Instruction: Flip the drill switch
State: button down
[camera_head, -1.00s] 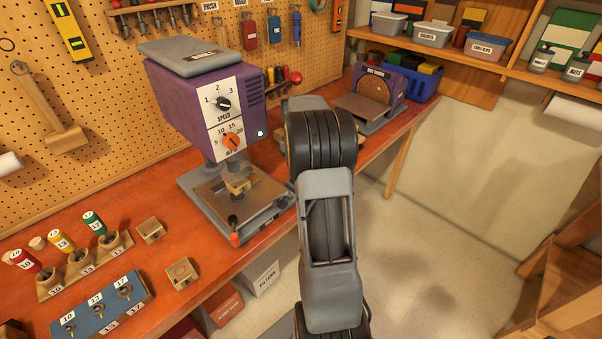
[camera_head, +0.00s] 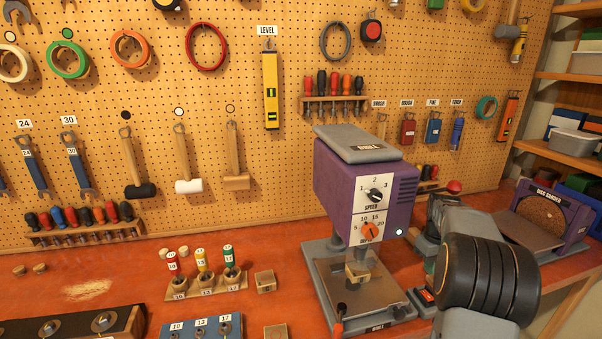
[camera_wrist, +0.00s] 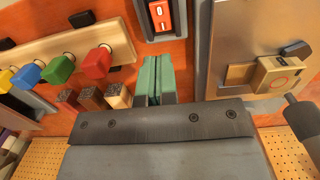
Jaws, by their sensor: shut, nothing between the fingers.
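The drill press (camera_head: 365,185) is purple with a grey top and speed and depth dials; it stands on the orange bench. Its switch is a red-orange rocker in a dark housing (camera_head: 425,296) beside the right edge of the drill's base. In the wrist view the switch (camera_wrist: 162,14) is at the top centre, marked 0 and 1. My gripper's green fingers (camera_wrist: 159,78) are together and empty, pointing toward the switch with orange bench showing between. In the head view my gripper (camera_head: 430,267) is mostly hidden by my arm.
The drill's metal base plate (camera_wrist: 228,50) and a vise with a wooden block (camera_wrist: 278,74) are to the right in the wrist view. A wooden rack with coloured knobs (camera_wrist: 95,62) and several small blocks (camera_wrist: 92,97) are to the left. A disc sander (camera_head: 545,215) stands at far right.

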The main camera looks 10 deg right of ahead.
jog(key=shift+w+f+m, duration=0.1)
jog(key=shift+m, duration=0.2)
jog(key=shift+s+a+f+m, duration=0.15)
jog(key=shift+s+f+m, duration=0.1)
jog(key=shift+f, duration=0.25)
jog(key=shift+s+a+f+m, duration=0.15)
jog(key=shift+s+f+m, duration=0.1)
jog(key=shift+f, duration=0.2)
jog(key=shift+s+a+f+m, duration=0.15)
jog(key=shift+s+a+m, duration=0.45)
jog(key=shift+a, duration=0.3)
jog(key=s+a+r+t, duration=0.1)
jog(key=s+a+r, duration=0.1)
jog(key=s+a, duration=0.3)
jog(key=s+a+r+n+t, duration=0.1)
jog(key=s+a+r+t, duration=0.1)
jog(key=a, duration=0.9)
jog(key=s+a+r+n+t, duration=0.1)
jog(key=s+a+r+t, duration=0.1)
jog(key=s+a, duration=0.5)
jog(key=shift+s+a+r, duration=0.35)
jog(key=shift+a+r, duration=0.4)
jog(key=shift+r, duration=0.05)
